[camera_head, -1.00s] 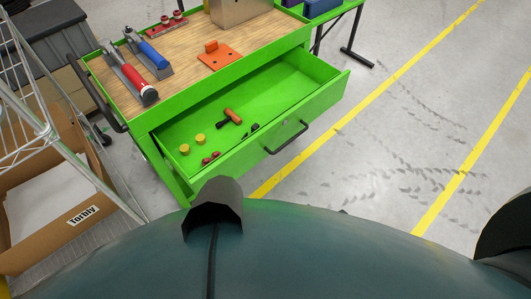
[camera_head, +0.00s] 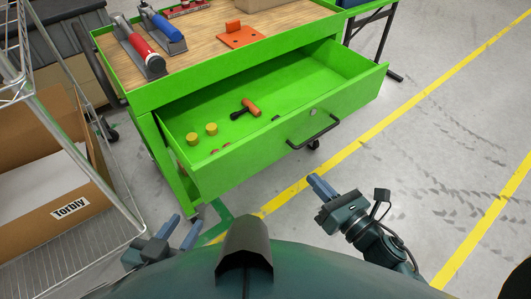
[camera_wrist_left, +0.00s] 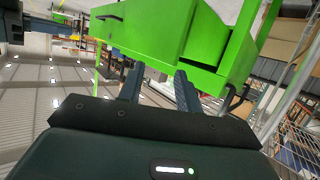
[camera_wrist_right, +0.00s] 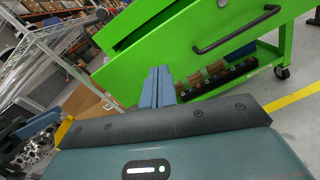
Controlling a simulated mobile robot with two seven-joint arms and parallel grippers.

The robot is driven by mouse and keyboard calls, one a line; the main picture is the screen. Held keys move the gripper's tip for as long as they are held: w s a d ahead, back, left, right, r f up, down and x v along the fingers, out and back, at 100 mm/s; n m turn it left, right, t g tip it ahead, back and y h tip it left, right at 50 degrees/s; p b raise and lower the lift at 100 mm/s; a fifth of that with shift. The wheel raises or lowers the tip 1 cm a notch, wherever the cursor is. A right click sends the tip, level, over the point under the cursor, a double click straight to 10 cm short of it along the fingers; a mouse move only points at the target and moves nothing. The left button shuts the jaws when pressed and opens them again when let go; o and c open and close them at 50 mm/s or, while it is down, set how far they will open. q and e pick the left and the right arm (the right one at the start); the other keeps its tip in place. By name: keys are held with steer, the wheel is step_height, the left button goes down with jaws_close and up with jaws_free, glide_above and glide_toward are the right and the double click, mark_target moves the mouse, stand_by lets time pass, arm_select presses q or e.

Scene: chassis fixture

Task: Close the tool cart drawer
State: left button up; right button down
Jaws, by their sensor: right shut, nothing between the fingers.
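The green tool cart (camera_head: 140,100) stands ahead with its drawer (camera_head: 250,155) pulled out toward me. The drawer front carries a dark bar handle (camera_head: 313,133). Inside lie two yellow cylinders and an orange-and-black tool (camera_head: 247,107). My left gripper (camera_head: 184,230) is open and empty, in front of and below the drawer's left end. My right gripper (camera_head: 318,186) is shut and empty, in front of and below the handle, apart from it. The handle also shows in the right wrist view (camera_wrist_right: 238,30), and the drawer front in the left wrist view (camera_wrist_left: 150,30).
A wire rack (camera_head: 110,205) with a cardboard box (camera_head: 45,170) stands close on the left. Red and blue tools (camera_head: 140,45) and an orange bracket (camera_head: 240,37) sit on the cart's wooden top. The floor with yellow lines to the right is clear.

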steer(key=f+n+y, duration=0.1)
steer(key=n, duration=0.3)
arm_select(q)
steer(key=shift+w+a+f+b, duration=0.15)
steer(key=shift+w+a+b, duration=0.1)
steer(key=shift+b, duration=0.05)
arm_select(e)
glide_toward(266, 138)
steer(key=shift+n, duration=0.3)
steer(key=x, duration=0.6)
steer(key=shift+w+a+f, duration=0.1)
steer(key=shift+w+a, duration=0.15)
steer(key=shift+w, duration=0.1)
steer(key=shift+w, duration=0.1)
